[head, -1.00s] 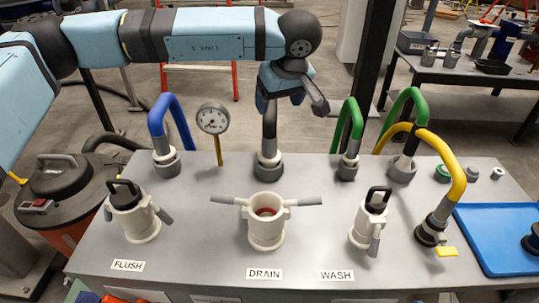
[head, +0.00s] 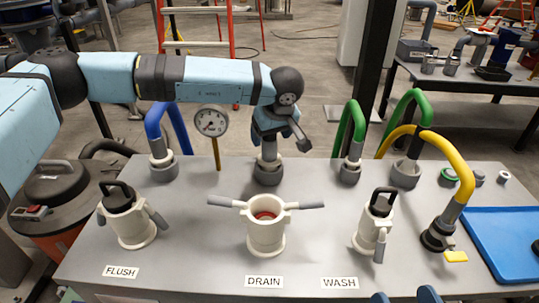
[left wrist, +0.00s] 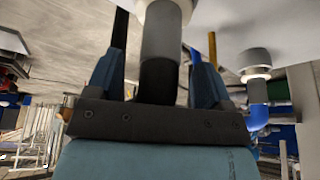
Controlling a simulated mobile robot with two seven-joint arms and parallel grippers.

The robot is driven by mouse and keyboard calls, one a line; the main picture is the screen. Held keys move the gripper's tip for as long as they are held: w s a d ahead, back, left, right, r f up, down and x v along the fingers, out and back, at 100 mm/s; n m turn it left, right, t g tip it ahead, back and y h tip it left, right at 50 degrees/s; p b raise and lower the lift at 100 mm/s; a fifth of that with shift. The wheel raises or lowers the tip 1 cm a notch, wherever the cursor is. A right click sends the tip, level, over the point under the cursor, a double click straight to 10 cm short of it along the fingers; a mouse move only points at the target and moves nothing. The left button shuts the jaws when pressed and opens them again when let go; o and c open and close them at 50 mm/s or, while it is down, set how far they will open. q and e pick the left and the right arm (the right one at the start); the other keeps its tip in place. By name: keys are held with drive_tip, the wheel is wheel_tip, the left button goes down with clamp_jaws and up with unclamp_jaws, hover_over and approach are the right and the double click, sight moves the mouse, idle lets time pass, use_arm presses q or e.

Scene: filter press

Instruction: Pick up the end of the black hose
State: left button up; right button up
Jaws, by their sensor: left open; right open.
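The black hose end stands upright in a grey and white collar behind the DRAIN port; its grey cuff (head: 268,153) shows in the head view just below my left gripper (head: 270,137). In the left wrist view, the grey cuff (left wrist: 162,38) and black hose (left wrist: 158,80) sit between the two blue fingers of my left gripper (left wrist: 155,78). The fingers are open, one on each side, with gaps visible. The upper hose is hidden behind the gripper in the head view. Two blue fingertips of my right gripper (head: 404,296) show apart at the bottom edge, empty.
The DRAIN port (head: 265,235) is open in front, between the capped FLUSH (head: 128,225) and WASH (head: 372,230) ports. A pressure gauge (head: 211,121) and blue hose (head: 153,125) stand left; green hoses (head: 345,125) and a yellow hose (head: 452,165) stand right. A blue tray (head: 510,240) lies far right.

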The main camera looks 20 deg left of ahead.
use_arm(q)
drive_tip(key=shift+f, duration=0.1)
clamp_jaws()
idle(0.3)
